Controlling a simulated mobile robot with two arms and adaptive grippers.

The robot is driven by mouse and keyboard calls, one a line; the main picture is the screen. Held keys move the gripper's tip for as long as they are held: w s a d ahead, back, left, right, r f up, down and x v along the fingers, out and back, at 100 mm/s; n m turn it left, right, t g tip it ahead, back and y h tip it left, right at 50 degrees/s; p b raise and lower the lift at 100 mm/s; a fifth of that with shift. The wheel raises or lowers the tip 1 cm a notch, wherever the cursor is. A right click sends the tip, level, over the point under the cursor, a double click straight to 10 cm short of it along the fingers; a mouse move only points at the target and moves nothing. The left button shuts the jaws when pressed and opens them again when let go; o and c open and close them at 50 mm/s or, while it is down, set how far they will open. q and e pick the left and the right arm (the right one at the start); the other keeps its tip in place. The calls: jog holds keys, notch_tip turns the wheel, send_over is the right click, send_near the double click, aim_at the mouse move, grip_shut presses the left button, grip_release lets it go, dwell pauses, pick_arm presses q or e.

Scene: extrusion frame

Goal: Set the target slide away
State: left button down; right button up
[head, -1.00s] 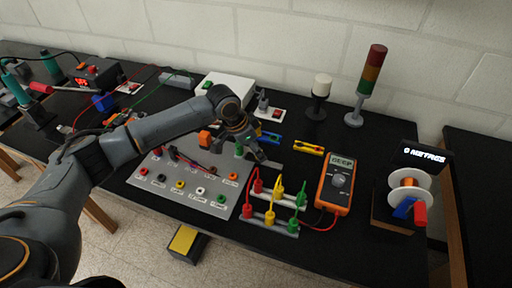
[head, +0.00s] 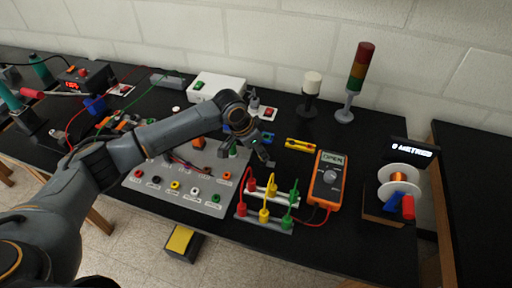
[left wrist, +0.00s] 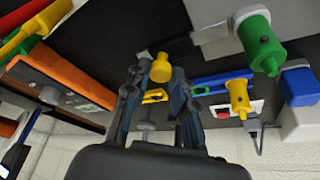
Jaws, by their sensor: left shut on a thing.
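My left gripper (head: 262,153) is over the right rear edge of the grey socket panel (head: 205,207). In the left wrist view its fingers (left wrist: 158,82) are closed around a small yellow knob-like piece (left wrist: 161,68); the fingers hide the rest of it. A yellow bar (head: 300,145) with a dark slot lies on the bench to the right of the gripper. A blue bar (head: 268,136) lies just behind the gripper and also shows in the left wrist view (left wrist: 212,84). I cannot tell which piece is the target slide. My right gripper is not in view.
An orange multimeter (head: 328,178) reading OPEN and a rack of red, yellow and green leads (head: 264,222) stand close to the right. A signal tower (head: 358,80), white-topped beacon (head: 310,92) and white box (head: 217,87) stand behind. A wire spool (head: 400,180) is at right.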

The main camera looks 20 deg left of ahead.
pick_arm(q)
jog(key=c, duration=1.1)
grip_release()
jog(key=shift+a, duration=0.1)
jog(key=v, duration=1.2)
jog(key=shift+f, duration=0.15)
